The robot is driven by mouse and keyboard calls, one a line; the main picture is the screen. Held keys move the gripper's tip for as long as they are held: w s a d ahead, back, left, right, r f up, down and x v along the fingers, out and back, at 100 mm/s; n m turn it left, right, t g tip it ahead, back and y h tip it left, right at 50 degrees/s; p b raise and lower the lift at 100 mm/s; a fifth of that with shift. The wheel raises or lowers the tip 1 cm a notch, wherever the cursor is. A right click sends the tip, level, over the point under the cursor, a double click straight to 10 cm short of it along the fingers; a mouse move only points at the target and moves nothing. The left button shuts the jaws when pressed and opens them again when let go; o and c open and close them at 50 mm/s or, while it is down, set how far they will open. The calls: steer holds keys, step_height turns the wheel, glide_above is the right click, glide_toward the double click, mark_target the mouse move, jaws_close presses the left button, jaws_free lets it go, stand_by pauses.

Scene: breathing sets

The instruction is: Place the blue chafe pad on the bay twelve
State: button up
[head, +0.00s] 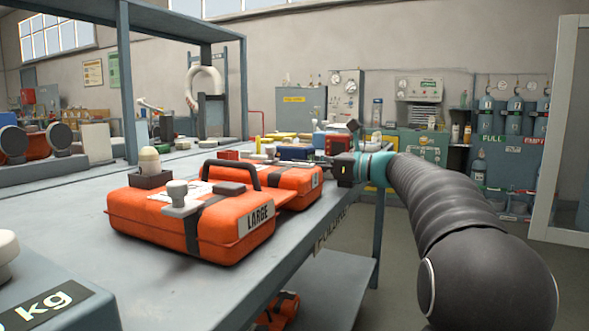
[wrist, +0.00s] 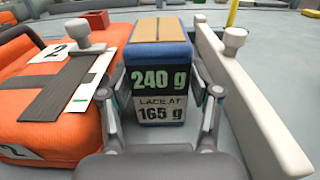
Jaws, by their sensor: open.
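A blue block with a tan top (wrist: 160,55) stands straight ahead in the wrist view; its front labels read "240 g" and "LACE AT 165 g". I cannot tell for certain that it is the chafe pad. My gripper (wrist: 161,95) is open, with one finger at each side of this block's near end; contact is unclear. In the head view my gripper (head: 340,160) is over the bench's right side, beyond the orange cases. A blue item (head: 295,153) shows just left of it there. I cannot make out bay twelve with certainty.
An orange case (wrist: 60,95) with straps and a grey knob lies close left of my gripper. A pale upright rail (wrist: 245,90) runs close on the right. In the head view a large orange case (head: 190,225) stands nearer on the grey bench (head: 200,300).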

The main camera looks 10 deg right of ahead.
steer(key=x, duration=0.2)
steer(key=shift+w+a+f, duration=0.1)
steer(key=shift+w+a, duration=0.05)
steer(key=shift+a, duration=0.15)
jaws_close()
